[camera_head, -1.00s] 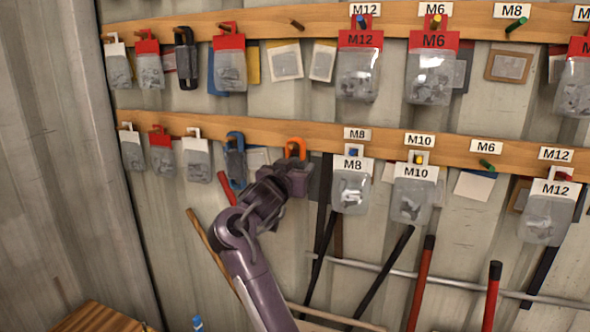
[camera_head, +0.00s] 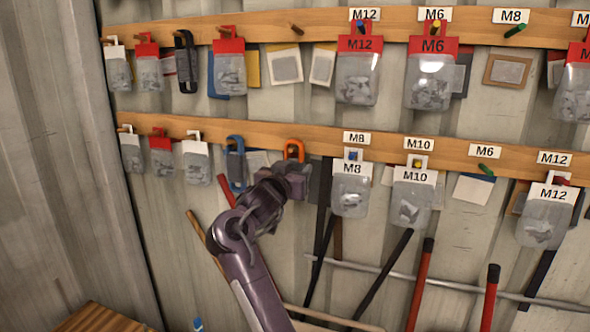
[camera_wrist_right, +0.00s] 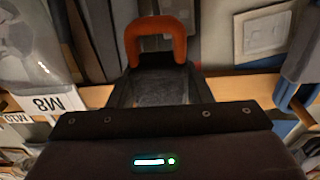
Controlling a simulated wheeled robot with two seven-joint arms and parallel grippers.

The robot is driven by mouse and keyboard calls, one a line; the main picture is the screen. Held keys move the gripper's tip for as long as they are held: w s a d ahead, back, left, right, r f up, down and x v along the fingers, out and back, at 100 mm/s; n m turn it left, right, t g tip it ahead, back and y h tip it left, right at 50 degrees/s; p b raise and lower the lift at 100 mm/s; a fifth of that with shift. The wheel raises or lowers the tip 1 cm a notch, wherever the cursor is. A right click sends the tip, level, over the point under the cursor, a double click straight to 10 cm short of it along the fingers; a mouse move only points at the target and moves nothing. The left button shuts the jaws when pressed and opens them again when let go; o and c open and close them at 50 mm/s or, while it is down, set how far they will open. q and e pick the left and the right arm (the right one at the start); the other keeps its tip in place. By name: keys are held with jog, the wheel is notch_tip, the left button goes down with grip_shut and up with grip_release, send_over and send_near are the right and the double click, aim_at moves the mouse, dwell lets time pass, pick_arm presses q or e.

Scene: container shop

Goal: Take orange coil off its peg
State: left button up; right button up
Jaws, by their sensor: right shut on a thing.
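The orange coil (camera_head: 286,151) is at the lower wooden rail, left of the M8 bag; its upper loop shows above my right gripper (camera_head: 293,172). The gripper is shut on the coil's lower part, which the jaws hide. In the right wrist view the orange loop (camera_wrist_right: 155,26) stands out past the fingers (camera_wrist_right: 153,80). A peg end seems to show inside the loop in the head view, but I cannot tell whether the coil still rests on it. My left gripper is not in view.
The M8 bag (camera_head: 351,192) hangs close to the right of my gripper. A blue coil (camera_head: 235,163) hangs on its left. The upper rail (camera_head: 270,27) carries several bags above. Long-handled tools, such as a red one (camera_head: 420,283), stand below.

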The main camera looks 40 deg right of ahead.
jog(key=shift+r+p+v, duration=0.15)
jog(key=shift+p+v, duration=0.3)
jog(key=shift+v, duration=0.55)
jog(key=shift+r+p+v, duration=0.15)
jog(key=shift+p+v, duration=0.25)
jog(key=shift+v, duration=0.65)
jog(key=shift+p+v, duration=0.85)
jog(key=shift+v, duration=1.65)
